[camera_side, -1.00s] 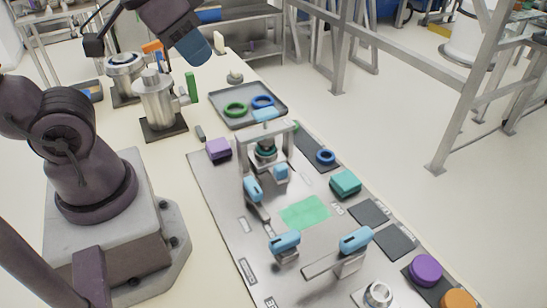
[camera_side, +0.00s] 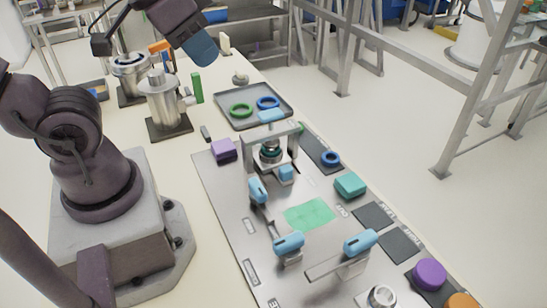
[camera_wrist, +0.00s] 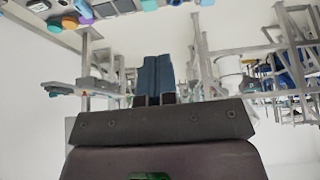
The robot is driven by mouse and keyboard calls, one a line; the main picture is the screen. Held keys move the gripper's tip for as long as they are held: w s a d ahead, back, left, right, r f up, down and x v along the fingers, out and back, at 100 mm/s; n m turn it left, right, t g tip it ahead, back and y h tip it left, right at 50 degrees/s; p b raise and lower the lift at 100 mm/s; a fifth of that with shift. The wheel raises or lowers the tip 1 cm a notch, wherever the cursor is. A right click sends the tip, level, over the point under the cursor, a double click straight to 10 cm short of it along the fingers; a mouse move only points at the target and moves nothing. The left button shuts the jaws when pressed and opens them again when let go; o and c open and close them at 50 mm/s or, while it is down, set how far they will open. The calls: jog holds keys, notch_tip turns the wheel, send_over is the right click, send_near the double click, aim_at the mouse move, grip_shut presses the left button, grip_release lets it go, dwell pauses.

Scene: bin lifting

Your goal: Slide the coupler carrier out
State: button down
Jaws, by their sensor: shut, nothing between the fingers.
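A metal frame (camera_side: 244,152) with a light blue handle on top (camera_side: 271,115) stands on the grey work plate. Under it sits a dark round coupler part (camera_side: 270,150) on a carrier with a light blue block (camera_side: 286,173) at its front. The frame partly hides the coupler and carrier. My gripper (camera_side: 203,52) is high above the bench, behind and left of the frame, well apart from it. Its dark blue fingers (camera_wrist: 157,78) are together and empty in the wrist view, which shows bench items only at its upper left edge.
Blue-handled clamps (camera_side: 289,244) and a bracket (camera_side: 360,242) stand toward the front. A green patch (camera_side: 309,214) lies on the plate between them and the frame. A purple block (camera_side: 224,150), a teal block (camera_side: 350,184) and a tray with rings (camera_side: 280,94) surround the frame. A metal cylinder (camera_side: 163,103) stands left.

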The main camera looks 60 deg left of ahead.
jog(key=c, duration=1.5)
grip_release()
jog(key=shift+c, duration=0.2)
jog(key=o, duration=0.4)
jog(key=shift+w+f, duration=0.15)
jog(key=shift+f, duration=0.25)
jog(key=shift+c, duration=0.2)
jog(key=o, duration=0.4)
jog(key=w+f+g, duration=0.1)
jog(key=f, duration=0.1)
jog(key=w+f+g, duration=0.2)
jog(key=shift+w+f+n, duration=0.1)
jog(key=shift+f+n, duration=0.05)
jog(key=shift+n, duration=0.25)
jog(key=n+g, duration=0.3)
jog(key=n, duration=1.4)
send_over(286, 167)
notch_tip(286, 167, down, 15)
notch_tip(286, 167, down, 12)
jog(key=shift+f, duration=0.2)
jog(key=shift+c, duration=0.3)
